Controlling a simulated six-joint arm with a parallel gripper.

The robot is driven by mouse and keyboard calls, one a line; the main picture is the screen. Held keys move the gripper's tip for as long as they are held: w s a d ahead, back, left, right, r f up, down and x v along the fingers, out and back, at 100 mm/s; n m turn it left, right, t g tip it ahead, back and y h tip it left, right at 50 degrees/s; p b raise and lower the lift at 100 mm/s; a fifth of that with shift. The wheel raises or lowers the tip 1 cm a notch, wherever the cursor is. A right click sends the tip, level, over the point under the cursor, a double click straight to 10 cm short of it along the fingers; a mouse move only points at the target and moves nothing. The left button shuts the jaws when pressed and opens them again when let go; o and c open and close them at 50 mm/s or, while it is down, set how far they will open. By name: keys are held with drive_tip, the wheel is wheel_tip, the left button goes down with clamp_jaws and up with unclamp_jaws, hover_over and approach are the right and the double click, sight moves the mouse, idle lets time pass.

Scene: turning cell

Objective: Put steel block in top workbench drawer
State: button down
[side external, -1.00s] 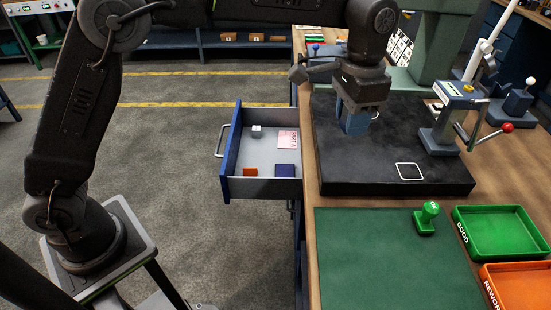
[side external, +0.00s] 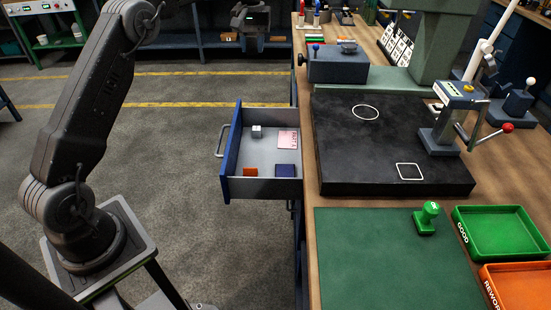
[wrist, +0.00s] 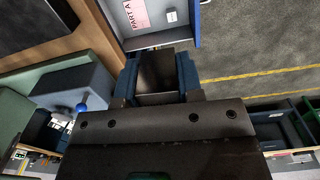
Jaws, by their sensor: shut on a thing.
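My gripper (wrist: 157,75) is shut on the steel block (wrist: 158,70), a dark grey block between its blue fingers in the wrist view. In the side view my gripper (side external: 252,32) is small and dark at the top, raised and beyond the drawer; the block cannot be made out there. The top workbench drawer (side external: 231,150) is pulled open, with a blue front and grey inside. It holds a small light cube (side external: 256,131), a pink card (side external: 287,139), an orange piece (side external: 250,172) and a dark blue piece (side external: 285,170). Part of the drawer (wrist: 158,37) shows in the wrist view.
A black plate (side external: 340,165) with two white outlines, both empty, lies on the workbench (side external: 308,170). A blue-grey box (side external: 336,66) with a blue knob stands behind it. A lever press (side external: 457,115), green stamp (side external: 427,216), and green (side external: 500,230) and orange (side external: 520,283) trays are at right.

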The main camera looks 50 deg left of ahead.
sight(255, 154)
drive_tip(key=shift+n, duration=0.3)
drive_tip(key=f, duration=1.2)
drive_tip(key=a+f, duration=0.1)
drive_tip(key=f, duration=2.5)
drive_tip(key=shift+s+a+f, duration=0.1)
drive_tip(key=shift+a+f, duration=0.05)
drive_tip(key=shift+a, duration=0.2)
drive_tip(key=shift+f, duration=0.1)
drive_tip(key=c, duration=0.8)
unclamp_jaws()
drive_tip(key=shift+f, duration=0.1)
